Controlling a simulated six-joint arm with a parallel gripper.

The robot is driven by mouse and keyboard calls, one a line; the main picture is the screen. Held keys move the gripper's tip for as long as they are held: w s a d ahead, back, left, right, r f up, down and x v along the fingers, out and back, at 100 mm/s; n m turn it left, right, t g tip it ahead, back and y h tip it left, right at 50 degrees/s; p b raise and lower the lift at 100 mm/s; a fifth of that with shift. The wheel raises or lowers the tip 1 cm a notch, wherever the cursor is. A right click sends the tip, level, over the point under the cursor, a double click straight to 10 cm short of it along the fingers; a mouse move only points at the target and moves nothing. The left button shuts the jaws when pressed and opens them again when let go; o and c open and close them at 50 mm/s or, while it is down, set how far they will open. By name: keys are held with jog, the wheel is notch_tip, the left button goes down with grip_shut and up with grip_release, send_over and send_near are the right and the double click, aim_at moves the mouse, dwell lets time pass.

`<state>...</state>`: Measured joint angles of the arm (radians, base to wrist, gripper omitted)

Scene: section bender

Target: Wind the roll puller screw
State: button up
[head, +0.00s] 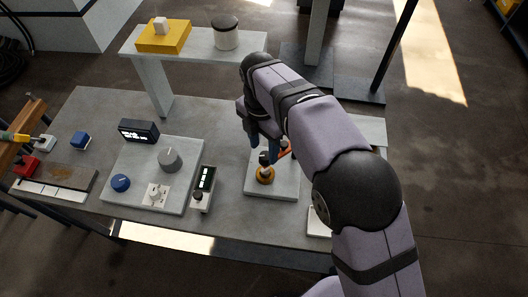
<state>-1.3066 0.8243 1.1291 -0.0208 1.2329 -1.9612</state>
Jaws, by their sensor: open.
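What looks like the roll puller stands on a light grey plate (284,187) right of the table's middle. It has a brass-coloured round base (265,176), a small dark part above it, and an orange-red bar (285,153) reaching up to the right. I cannot make out the screw itself clearly. My gripper (264,149) points down just above and behind the dark part, with its blue fingers open. My wrist and forearm cover part of the view behind it. I cannot tell whether the fingers touch the puller.
Left of it is a panel (135,170) with a grey dial (171,159), a blue knob (121,183) and a black display (138,130). A small meter (203,188) stands between. A raised shelf (188,53) at the back holds a yellow block (163,38) and a canister (227,35).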

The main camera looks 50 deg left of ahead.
aim_at(263, 155)
jog(key=shift+a+r+b, duration=0.1)
jog(key=shift+r+b, duration=0.4)
jog(key=shift+r, duration=1.8)
